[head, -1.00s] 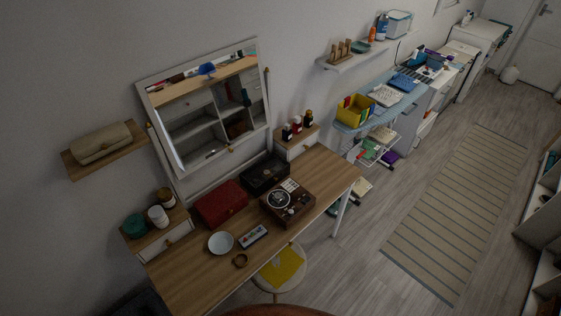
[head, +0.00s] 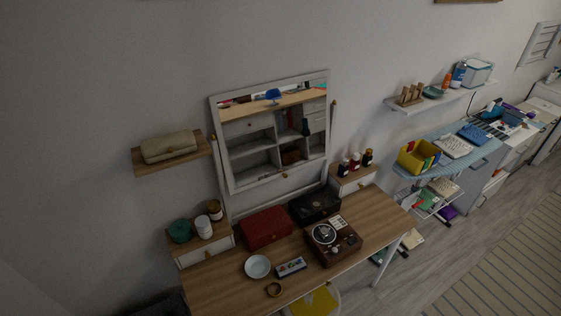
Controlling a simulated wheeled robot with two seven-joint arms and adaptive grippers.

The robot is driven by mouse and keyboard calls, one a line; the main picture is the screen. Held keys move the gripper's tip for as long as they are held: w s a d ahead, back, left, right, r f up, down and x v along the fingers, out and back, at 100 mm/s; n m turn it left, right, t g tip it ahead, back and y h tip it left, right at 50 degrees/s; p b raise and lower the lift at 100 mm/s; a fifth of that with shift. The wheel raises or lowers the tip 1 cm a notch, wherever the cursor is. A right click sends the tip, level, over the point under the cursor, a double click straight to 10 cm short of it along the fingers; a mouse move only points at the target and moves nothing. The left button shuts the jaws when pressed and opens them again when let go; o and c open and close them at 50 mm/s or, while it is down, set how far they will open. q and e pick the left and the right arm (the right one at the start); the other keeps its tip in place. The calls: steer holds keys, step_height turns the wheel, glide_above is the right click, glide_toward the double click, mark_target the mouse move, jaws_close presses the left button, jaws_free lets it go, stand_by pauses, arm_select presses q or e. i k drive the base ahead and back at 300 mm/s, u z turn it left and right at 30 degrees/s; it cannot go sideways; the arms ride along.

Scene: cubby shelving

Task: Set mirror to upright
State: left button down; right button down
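The mirror (head: 270,138) is a rectangular panel in a pale frame, set between two posts at the back of a wooden dressing table (head: 215,285). A small round knob shows at its lower edge. Its glass reflects cubby shelving and a wooden surface. The mirror looks tilted, with its lower edge apart from the back frame, but the exact angle is hard to tell. Neither of my grippers is in the head view.
Jars (head: 203,227) and bottles (head: 355,161) stand on the side drawers. A yellow-seated stool (head: 318,302) is in front.

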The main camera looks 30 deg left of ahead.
mark_target(268, 131)
steer(key=u, duration=0.75)
steer(key=k, duration=0.1)
steer(key=u, duration=0.65)
